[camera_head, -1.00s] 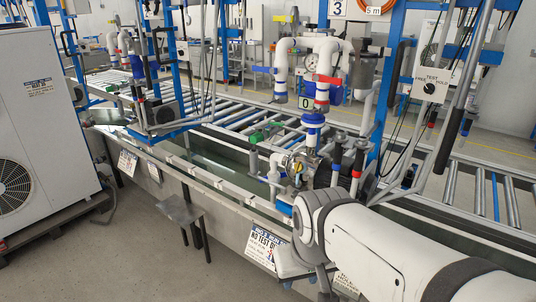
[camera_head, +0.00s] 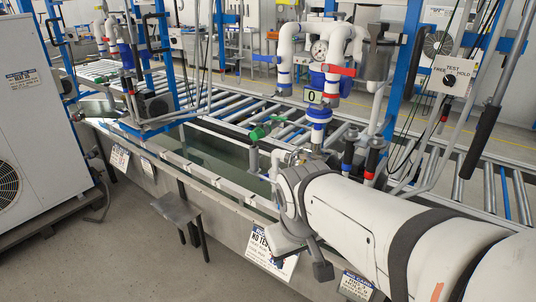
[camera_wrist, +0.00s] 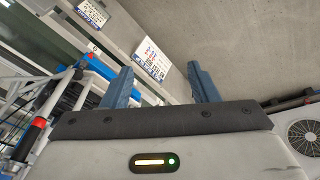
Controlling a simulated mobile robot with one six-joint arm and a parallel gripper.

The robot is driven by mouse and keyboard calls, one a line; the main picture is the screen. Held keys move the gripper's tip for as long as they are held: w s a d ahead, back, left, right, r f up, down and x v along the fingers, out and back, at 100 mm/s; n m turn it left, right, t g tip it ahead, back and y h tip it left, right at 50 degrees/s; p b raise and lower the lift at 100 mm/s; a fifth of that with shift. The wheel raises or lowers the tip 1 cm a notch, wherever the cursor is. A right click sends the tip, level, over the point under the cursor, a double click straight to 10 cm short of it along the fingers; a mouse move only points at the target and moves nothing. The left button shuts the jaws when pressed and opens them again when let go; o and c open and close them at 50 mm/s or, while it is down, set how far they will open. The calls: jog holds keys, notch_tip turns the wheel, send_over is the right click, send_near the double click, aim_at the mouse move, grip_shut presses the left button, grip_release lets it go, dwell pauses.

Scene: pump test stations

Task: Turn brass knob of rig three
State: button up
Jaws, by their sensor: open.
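Rig three is the piped stand (camera_head: 318,75) with white pipes, blue and red collars, a round gauge and a "0" tag. Its brass knob is not visible now; my arm covers the lower pipework in the head view. My gripper (camera_wrist: 162,86) is open in the wrist view, with two blue-grey fingers apart and nothing between them. The wrist view looks toward the floor and tank side, with a white sign (camera_wrist: 152,58) beyond the fingers.
A selector box (camera_head: 452,76) marked FREE, TEST, HOLD is right of the rig. A roller conveyor (camera_head: 240,112) runs behind the tank.

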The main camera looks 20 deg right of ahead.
jog(key=w+d+f+n+h+b, duration=0.55)
jog(key=w+d+f+b, duration=0.2)
jog(key=w+b, duration=0.2)
jog(key=w+d+f+n+t+h+b, duration=0.25)
jog(key=w+n+b, duration=0.35)
jog(key=w, duration=0.4)
jog(key=w+d+f+n+t+h+b, duration=0.1)
jog(key=w+f+n+t+h+b, duration=0.15)
jog(key=w+n+b, duration=0.55)
jog(key=w+d+f+n+t+h+b, duration=0.25)
jog(key=w+n, duration=0.25)
jog(key=w, duration=0.8)
jog(key=r+x, duration=0.1)
jog(key=x, duration=0.6)
jog(key=shift+r+t+b, duration=0.35)
jog(key=shift+w+a, duration=0.1)
jog(key=shift+w, duration=0.05)
jog(key=c, duration=1)
